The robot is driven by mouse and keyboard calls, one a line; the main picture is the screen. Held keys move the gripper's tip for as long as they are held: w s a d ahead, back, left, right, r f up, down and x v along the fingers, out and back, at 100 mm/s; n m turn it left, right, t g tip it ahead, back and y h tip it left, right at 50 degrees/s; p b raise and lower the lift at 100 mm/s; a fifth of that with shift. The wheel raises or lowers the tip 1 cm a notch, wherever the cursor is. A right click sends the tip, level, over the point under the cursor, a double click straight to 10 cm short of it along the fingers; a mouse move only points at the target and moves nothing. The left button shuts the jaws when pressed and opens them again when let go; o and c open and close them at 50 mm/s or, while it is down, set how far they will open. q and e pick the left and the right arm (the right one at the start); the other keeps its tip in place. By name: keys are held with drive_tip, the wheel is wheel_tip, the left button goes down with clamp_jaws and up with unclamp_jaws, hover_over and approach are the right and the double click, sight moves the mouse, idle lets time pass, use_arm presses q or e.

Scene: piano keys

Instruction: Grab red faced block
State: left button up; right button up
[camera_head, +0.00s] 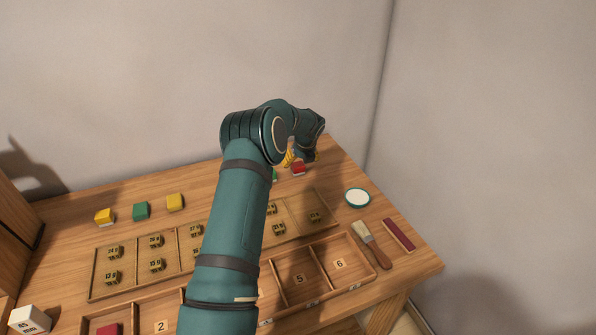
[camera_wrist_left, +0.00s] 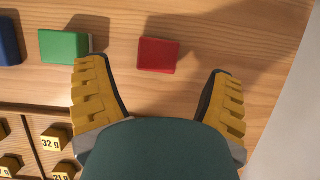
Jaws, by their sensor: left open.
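The red faced block (camera_wrist_left: 158,56) lies on the wooden table in the left wrist view, just beyond and between my two yellow fingers. In the head view the red block (camera_head: 298,169) sits near the table's back edge, below the end of my arm. My left gripper (camera_wrist_left: 165,82) is open, with a finger on each side and nothing between them but table. In the head view my left gripper (camera_head: 301,157) is mostly hidden behind my wrist. My right gripper is not in view.
A green block (camera_wrist_left: 64,46) lies left of the red one, close to my left finger, with a blue block (camera_wrist_left: 8,40) beyond it. A tray of weights (camera_head: 315,202), a white dish (camera_head: 357,198) and a brush (camera_head: 369,243) are nearer the front. The wall stands close behind.

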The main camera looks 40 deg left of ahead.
sight(298, 164)
use_arm(q)
drive_tip(key=x, duration=0.3)
drive_tip(key=b+x, duration=0.1)
drive_tip(key=x, duration=0.1)
drive_tip(key=shift+a+f, duration=0.3)
drive_tip(key=shift+a, duration=0.05)
drive_tip(key=c, duration=1.1)
